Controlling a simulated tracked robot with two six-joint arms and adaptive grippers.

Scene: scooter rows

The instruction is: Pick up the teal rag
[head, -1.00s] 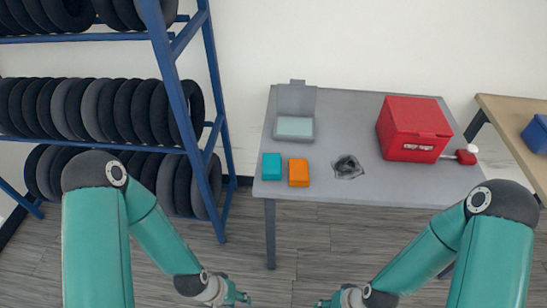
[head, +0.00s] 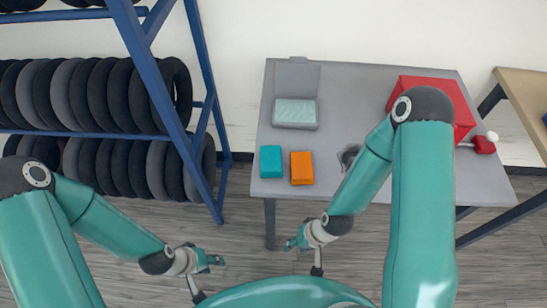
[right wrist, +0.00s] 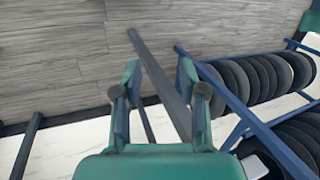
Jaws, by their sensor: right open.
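The teal rag (head: 271,161) is a folded block lying flat near the front left corner of the grey table (head: 400,188), left of an orange folded rag (head: 301,167). My right gripper (head: 292,244) is in front of the table and below its top, apart from the teal rag. In the right wrist view my right gripper (right wrist: 158,85) is open and empty, over the floor and a grey bar. My left gripper (head: 218,261) is further left, over the floor; its jaws are too small to read. The teal rag does not show in the right wrist view.
A grey open-lidded box (head: 295,114) stands behind the rags. A dark crumpled thing (head: 348,155) is partly hidden by my right arm. A red box (head: 465,105) stands on the right. A blue rack (head: 168,85) with several tires is left of the table.

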